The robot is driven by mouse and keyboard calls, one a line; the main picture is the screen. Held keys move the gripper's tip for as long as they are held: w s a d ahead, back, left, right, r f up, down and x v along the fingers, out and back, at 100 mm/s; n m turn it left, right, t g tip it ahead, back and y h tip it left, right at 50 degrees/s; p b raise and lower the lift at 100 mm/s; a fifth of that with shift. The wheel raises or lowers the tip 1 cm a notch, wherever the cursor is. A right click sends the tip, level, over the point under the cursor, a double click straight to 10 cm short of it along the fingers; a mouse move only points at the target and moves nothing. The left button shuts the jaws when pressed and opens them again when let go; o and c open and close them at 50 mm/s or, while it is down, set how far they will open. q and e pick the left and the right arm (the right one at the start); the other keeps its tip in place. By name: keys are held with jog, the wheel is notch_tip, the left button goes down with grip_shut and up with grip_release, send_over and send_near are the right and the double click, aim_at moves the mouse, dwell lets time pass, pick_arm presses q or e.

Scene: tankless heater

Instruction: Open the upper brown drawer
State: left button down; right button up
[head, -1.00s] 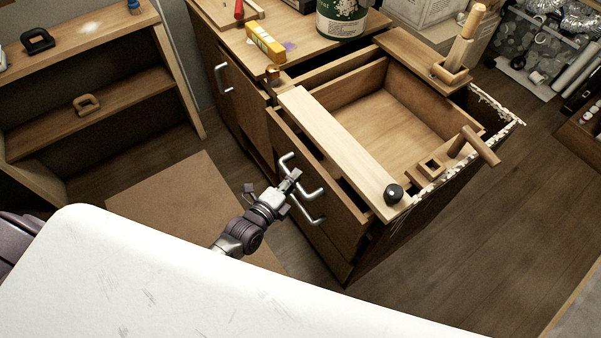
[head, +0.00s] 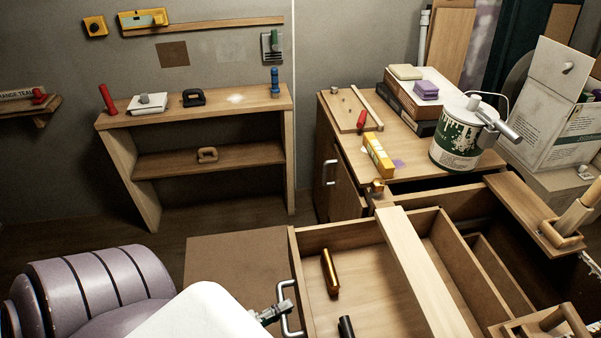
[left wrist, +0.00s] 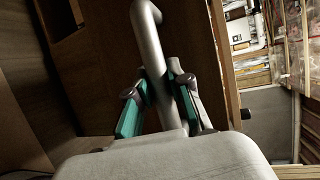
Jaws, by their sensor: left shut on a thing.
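The upper brown drawer (head: 365,275) stands pulled out of the cabinet in the head view, its inside showing. A gold cylinder (head: 330,272) and a dark cylinder (head: 346,327) lie in it. Its metal bar handle (head: 284,292) is on the left side, on the drawer front. My left gripper (head: 280,312) is shut on this handle. In the left wrist view, the teal-padded fingers (left wrist: 161,100) sit on both sides of the grey handle bar (left wrist: 150,42). The drawer's lower part is cut off by the picture edge. My right gripper is not in view.
A paint can (head: 457,140) and a yellow box (head: 378,155) stand on the counter behind. A wooden shelf unit (head: 200,117) is at the back left. Some floor (head: 90,240) between is clear.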

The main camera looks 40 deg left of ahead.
pick_arm(q)
jog(key=shift+s+a, duration=0.5)
jog(key=shift+s, duration=0.05)
jog(key=c, duration=1.1)
grip_release()
jog(key=shift+o, duration=0.2)
jog(key=shift+s, duration=0.1)
jog(key=v, duration=1.1)
jog(key=shift+s, duration=0.4)
jog(key=shift+a, duration=0.1)
